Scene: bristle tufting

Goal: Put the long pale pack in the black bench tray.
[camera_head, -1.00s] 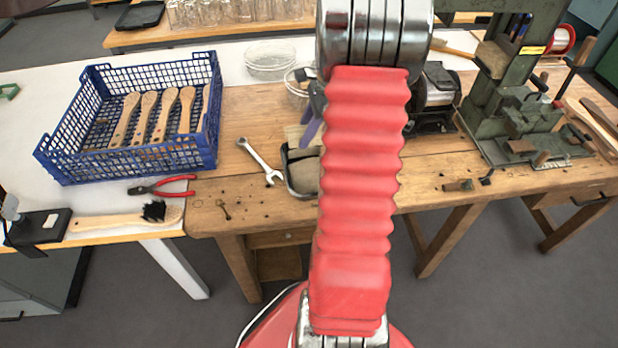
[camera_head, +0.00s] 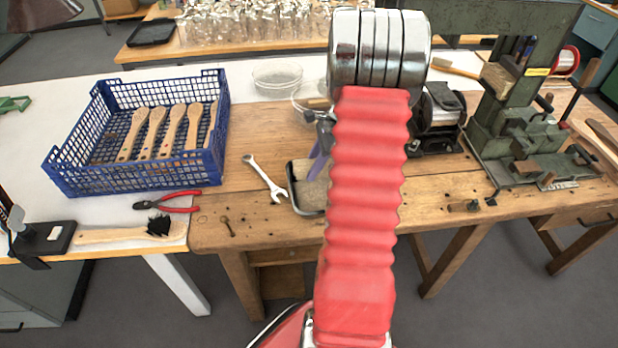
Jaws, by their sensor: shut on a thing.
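The black bench tray (camera_head: 291,197) is on the wooden bench, left of my red sleeved arm, which hides its right side. My gripper (camera_head: 319,160) is mostly hidden behind the arm; a purple finger shows at the arm's left edge, over the tray. A pale tan piece (camera_head: 308,172), seemingly the long pale pack, shows below the finger, within the tray's outline. My gripper is shut on it. Most of the pack is hidden, and I cannot tell whether it touches the tray floor.
A wrench (camera_head: 266,180) lies just left of the tray. A blue crate (camera_head: 140,180) with wooden brush handles, red pliers (camera_head: 170,205) and a brush (camera_head: 125,235) are further left. Clear bowls (camera_head: 277,76) stand behind. A green machine (camera_head: 515,130) is at right.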

